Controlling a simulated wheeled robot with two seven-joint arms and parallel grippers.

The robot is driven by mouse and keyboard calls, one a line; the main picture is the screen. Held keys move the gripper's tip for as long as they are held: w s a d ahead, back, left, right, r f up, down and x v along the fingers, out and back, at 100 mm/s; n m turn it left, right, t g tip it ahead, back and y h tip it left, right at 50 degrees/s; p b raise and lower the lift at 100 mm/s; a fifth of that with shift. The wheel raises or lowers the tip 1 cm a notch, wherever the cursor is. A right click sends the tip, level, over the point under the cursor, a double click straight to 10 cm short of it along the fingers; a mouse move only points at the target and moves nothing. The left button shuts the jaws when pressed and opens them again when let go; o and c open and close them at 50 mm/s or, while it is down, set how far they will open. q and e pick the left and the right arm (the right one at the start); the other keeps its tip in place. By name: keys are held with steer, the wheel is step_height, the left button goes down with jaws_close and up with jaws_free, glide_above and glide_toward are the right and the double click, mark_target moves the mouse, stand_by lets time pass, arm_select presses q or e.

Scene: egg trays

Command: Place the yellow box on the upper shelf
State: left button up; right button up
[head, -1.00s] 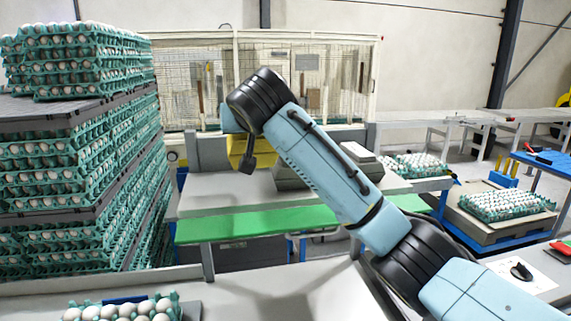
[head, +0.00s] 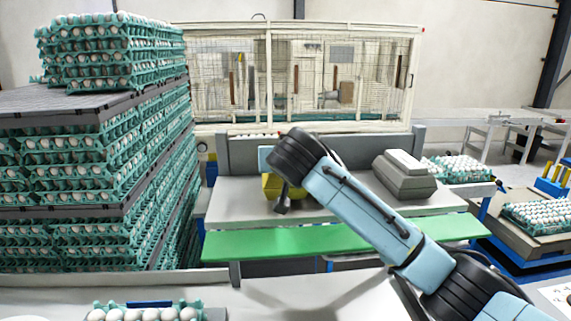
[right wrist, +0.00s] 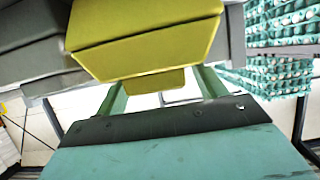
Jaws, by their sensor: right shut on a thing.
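The yellow box (head: 270,187) shows in the head view partly behind my right arm's black wrist, over the left part of the grey upper shelf (head: 240,207). In the right wrist view the yellow box (right wrist: 150,50) fills the top middle, between the two greenish fingers of my right gripper (right wrist: 162,82), which is shut on it. Whether the box's underside touches the shelf cannot be told. A green lower shelf (head: 290,243) runs in front of and below the upper one. My left gripper is not in view.
Grey boxes (head: 405,180) stand on the upper shelf right of my arm, with an egg tray (head: 458,168) beyond. Tall egg-tray stacks (head: 95,165) stand at left. A near table (head: 255,300) holds an egg tray (head: 145,312). A caged machine (head: 300,75) stands behind.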

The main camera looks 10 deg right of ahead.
steer(key=shift+f, duration=0.65)
steer(key=o, duration=1.3)
steer(key=shift+f, duration=0.1)
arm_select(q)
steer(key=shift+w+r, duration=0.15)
arm_select(e)
steer(key=shift+o, duration=0.2)
steer(key=shift+s, duration=0.1)
steer(key=shift+s+r, duration=0.2)
steer(key=shift+s, duration=0.15)
arm_select(q)
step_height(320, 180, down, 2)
steer(key=shift+b, duration=1)
arm_select(e)
steer(key=v, duration=1.1)
steer(key=shift+r, duration=0.1)
